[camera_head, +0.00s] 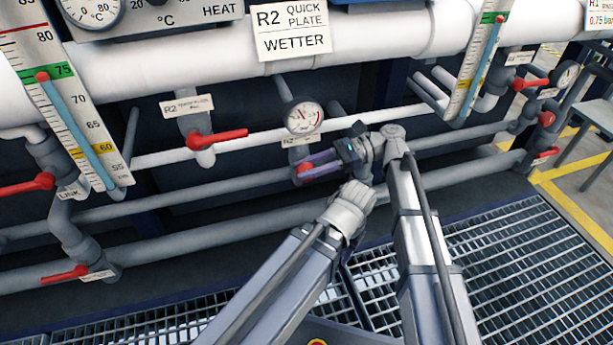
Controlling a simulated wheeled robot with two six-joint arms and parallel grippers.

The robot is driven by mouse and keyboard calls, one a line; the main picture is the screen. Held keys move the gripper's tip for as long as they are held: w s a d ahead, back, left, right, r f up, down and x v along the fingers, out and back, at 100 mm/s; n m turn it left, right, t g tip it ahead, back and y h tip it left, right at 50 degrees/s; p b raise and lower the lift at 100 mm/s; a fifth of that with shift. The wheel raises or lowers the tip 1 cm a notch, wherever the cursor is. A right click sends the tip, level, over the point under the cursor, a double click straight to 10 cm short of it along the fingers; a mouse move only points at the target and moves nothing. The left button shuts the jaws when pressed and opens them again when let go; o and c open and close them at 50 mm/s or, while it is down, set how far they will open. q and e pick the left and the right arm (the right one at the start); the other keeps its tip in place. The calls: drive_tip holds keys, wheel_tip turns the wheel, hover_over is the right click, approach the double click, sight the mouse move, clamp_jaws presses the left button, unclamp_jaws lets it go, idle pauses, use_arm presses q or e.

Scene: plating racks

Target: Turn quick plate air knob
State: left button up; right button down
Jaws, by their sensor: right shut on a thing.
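Below the sign reading R2 QUICK PLATE WETTER (292,29) a round pressure gauge (304,117) hangs on a white pipe. Just under the gauge a red knob (303,169) sits at the pipework, partly covered by my fingers. My right gripper (318,165) reaches in from the right, its fingers pointing left, shut on this knob. A small label above the knob is partly hidden and I cannot read it in full.
A red lever valve (217,138) stands left of the gauge. More red levers sit at the left edge (27,185) and right (530,84). Two tall thermometers (62,95) flank the pipes. Metal grating (500,260) covers the floor below.

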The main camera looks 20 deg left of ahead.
idle(0.3)
drive_tip(key=c, duration=0.8)
unclamp_jaws()
drive_tip(key=shift+c, duration=0.2)
drive_tip(key=p+v, duration=0.1)
drive_tip(key=v, duration=0.6)
drive_tip(key=shift+w+d, duration=0.2)
drive_tip(key=shift+d, duration=0.15)
